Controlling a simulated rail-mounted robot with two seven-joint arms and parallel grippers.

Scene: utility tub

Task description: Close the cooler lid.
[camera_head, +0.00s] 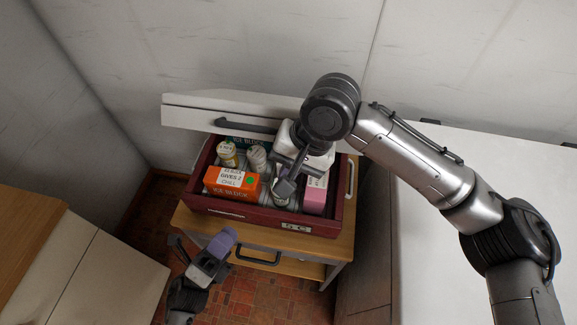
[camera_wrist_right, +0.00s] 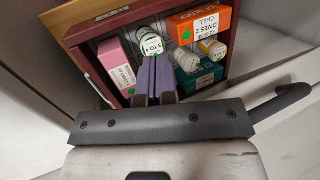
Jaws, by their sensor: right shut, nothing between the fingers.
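The dark red cooler (camera_head: 262,217) sits on a wooden stand in the head view, with its top uncovered. Its white lid (camera_head: 190,117) is raised along the far side, with a dark handle (camera_head: 246,125) on it. My right gripper (camera_head: 287,185) is over the cooler's opening, in front of the lid, fingers shut and empty. In the right wrist view, its purple fingers (camera_wrist_right: 154,78) are together above the contents, and the lid's handle (camera_wrist_right: 275,103) lies to their right. My left gripper (camera_head: 203,243) is open and empty, low in front of the cooler's left corner.
The cooler holds an orange ice block box (camera_head: 232,184), a pink box (camera_head: 315,196), a teal block (camera_wrist_right: 199,77) and several cans. A wooden stand (camera_head: 200,221) with a dark handle is below. A pale cabinet stands left, a white surface right, and walls close in behind.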

